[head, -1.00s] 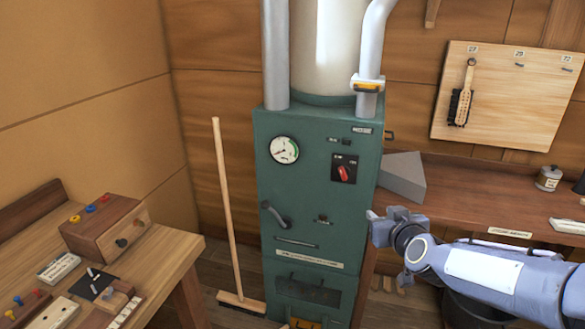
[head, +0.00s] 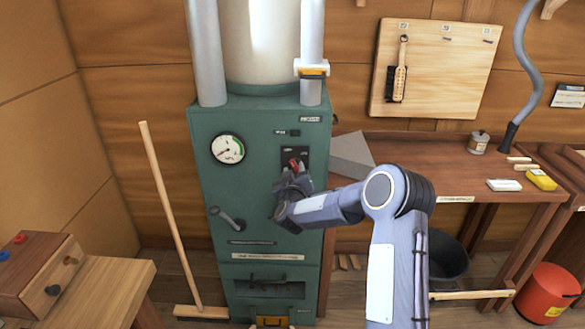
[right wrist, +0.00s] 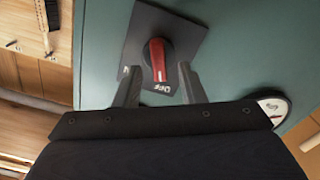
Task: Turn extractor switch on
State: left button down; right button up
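The extractor switch is a red rotary knob (right wrist: 157,60) on a dark square plate (right wrist: 150,40) with white lettering, on the front of a green cabinet (head: 262,200). In the head view the red knob (head: 295,165) shows just above my right gripper (head: 293,178), which partly covers the plate. In the right wrist view my right gripper (right wrist: 160,68) is open, with one finger on each side of the knob and gaps visible between. Whether the fingertips reach to the knob's depth is hard to tell. My left gripper is not in view.
A round gauge (head: 228,149) and a lever handle (head: 228,219) are on the cabinet left of the switch. A broom (head: 170,220) leans at left. A grey wedge-shaped block (head: 350,155) sits on the bench (head: 420,160) at right. A black bucket (head: 447,258) stands below.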

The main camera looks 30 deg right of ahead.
jog(key=shift+w+d, duration=0.3)
jog(key=shift+w, duration=0.05)
grip_shut()
